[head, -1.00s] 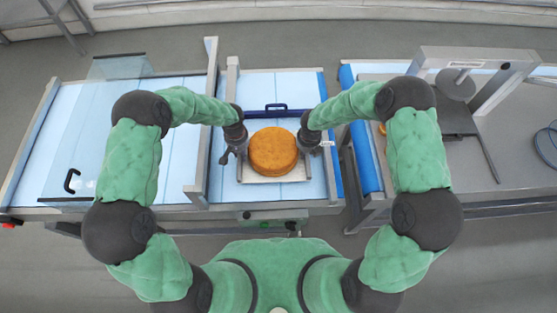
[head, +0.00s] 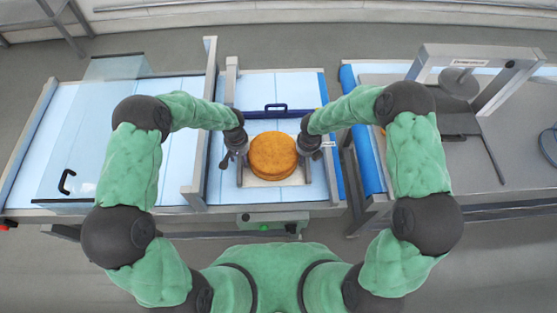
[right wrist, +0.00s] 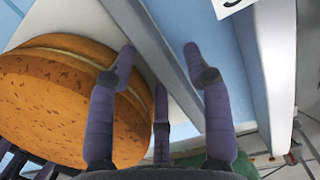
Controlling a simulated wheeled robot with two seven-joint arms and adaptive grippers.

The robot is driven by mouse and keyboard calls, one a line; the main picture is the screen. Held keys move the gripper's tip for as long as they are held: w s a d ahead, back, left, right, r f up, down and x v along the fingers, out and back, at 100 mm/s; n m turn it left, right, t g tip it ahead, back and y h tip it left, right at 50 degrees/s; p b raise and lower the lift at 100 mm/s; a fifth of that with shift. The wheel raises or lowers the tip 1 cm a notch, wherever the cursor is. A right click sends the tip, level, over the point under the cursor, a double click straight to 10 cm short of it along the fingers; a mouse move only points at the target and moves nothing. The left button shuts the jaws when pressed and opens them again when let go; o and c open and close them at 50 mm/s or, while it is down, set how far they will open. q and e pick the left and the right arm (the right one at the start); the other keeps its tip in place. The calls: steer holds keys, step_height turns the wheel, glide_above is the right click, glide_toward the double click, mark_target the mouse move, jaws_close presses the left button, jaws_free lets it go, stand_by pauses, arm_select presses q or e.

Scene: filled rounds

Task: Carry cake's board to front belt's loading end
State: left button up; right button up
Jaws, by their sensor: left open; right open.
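The round golden-brown cake (head: 273,156) sits on a thin pale board (head: 262,184) over the middle blue belt (head: 290,90). Its pale filling line shows in the right wrist view (right wrist: 70,95). My left gripper (head: 232,163) is open at the cake's left side, its fingers near the board's left edge. My right gripper (head: 312,150) is open at the cake's right side. In the right wrist view its fingers (right wrist: 160,80) are spread beside the cake. I cannot tell whether any finger touches the board. Which belt end is the loading end is not clear.
A dark blue bar with a handle (head: 276,108) crosses the belt behind the cake. Metal rails (head: 206,140) stand along the belt sides. A clear cover (head: 95,130) stands over the left belt. A press-like frame (head: 480,60) stands on the right table.

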steer(key=shift+r, duration=0.55)
arm_select(q)
step_height(320, 180, up, 12)
arm_select(e)
step_height(320, 180, up, 11)
steer(key=s, duration=0.1)
steer(key=shift+s, duration=0.25)
steer(key=shift+f, duration=0.15)
stand_by(0.4)
